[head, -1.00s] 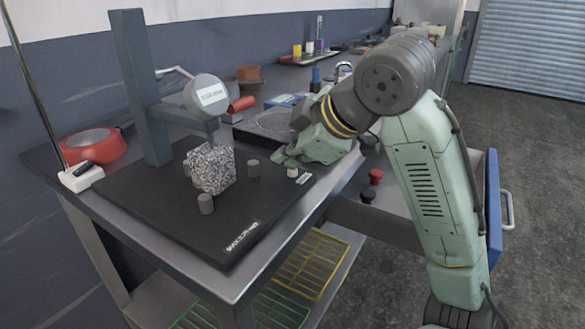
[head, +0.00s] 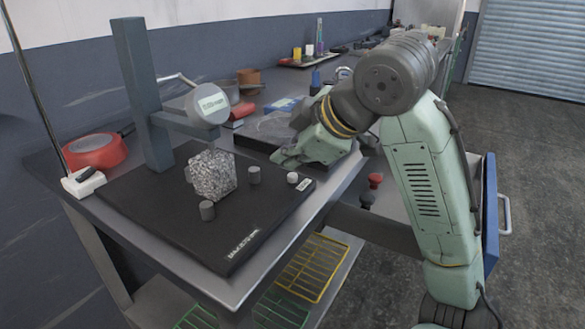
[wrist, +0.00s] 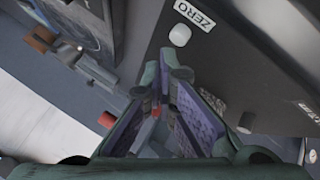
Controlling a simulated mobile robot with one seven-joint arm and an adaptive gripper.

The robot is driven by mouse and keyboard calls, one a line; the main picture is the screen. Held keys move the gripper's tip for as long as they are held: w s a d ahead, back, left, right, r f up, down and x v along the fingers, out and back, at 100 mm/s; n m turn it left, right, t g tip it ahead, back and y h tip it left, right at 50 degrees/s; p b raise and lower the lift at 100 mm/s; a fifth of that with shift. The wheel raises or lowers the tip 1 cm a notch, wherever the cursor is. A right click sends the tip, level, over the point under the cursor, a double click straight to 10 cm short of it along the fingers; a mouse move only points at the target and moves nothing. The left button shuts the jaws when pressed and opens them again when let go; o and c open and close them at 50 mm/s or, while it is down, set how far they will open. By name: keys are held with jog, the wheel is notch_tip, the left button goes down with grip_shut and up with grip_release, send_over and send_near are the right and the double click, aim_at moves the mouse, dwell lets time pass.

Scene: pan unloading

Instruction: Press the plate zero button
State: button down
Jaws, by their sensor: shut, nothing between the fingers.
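The zero button (head: 292,177) is a small white round knob on the black plate (head: 150,205), near its right corner. Its white label (head: 303,185) lies beside it. The wrist view shows the button (wrist: 180,35) and the label reading ZERO (wrist: 194,15) just beyond my fingertips. My gripper (head: 279,160) is shut and empty. In the head view its tips are a little above and left of the button in the picture. A small gap shows between tips and button in both views. How high the tips are above the plate is hard to tell.
A stand with a dial gauge (head: 211,104) rises from the plate over a speckled block (head: 211,176). A dark tray (head: 258,136) lies behind my gripper. The plate's front is mostly clear.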

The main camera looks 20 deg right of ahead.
aim_at(290, 180)
jog(key=shift+r, duration=0.1)
notch_tip(290, 180, up, 5)
jog(key=p, duration=0.4)
dwell(0.3)
dwell(0.7)
